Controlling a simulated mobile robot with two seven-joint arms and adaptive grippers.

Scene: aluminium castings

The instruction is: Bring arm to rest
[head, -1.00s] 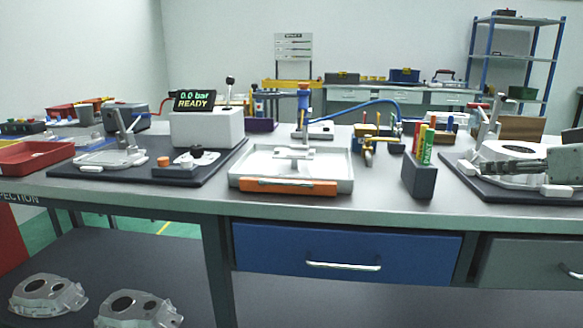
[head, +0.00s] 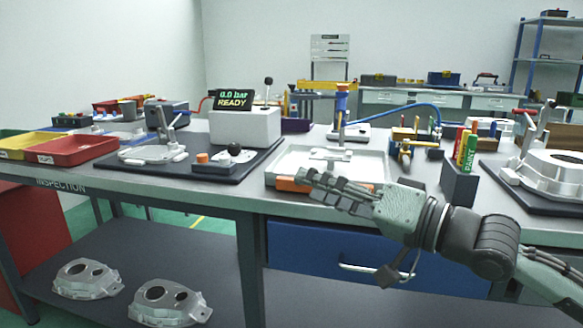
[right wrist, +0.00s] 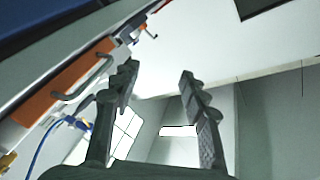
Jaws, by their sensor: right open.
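My right gripper (head: 330,188) reaches in from the lower right in the head view, in front of the white tray with the orange front (head: 290,184). It hangs in front of the bench edge and hides part of the tray's front and of the blue drawer (head: 310,245). In the right wrist view its two fingers (right wrist: 160,100) stand apart with nothing between them. The wall and the bench edge show beyond the fingers. My left gripper is not in view.
The workbench top (head: 240,196) carries a grey test box with a READY display (head: 235,100), a red bin (head: 75,150), a marker holder (head: 458,182) and a casting on a fixture at right (head: 545,172). Castings (head: 170,302) lie on the lower shelf.

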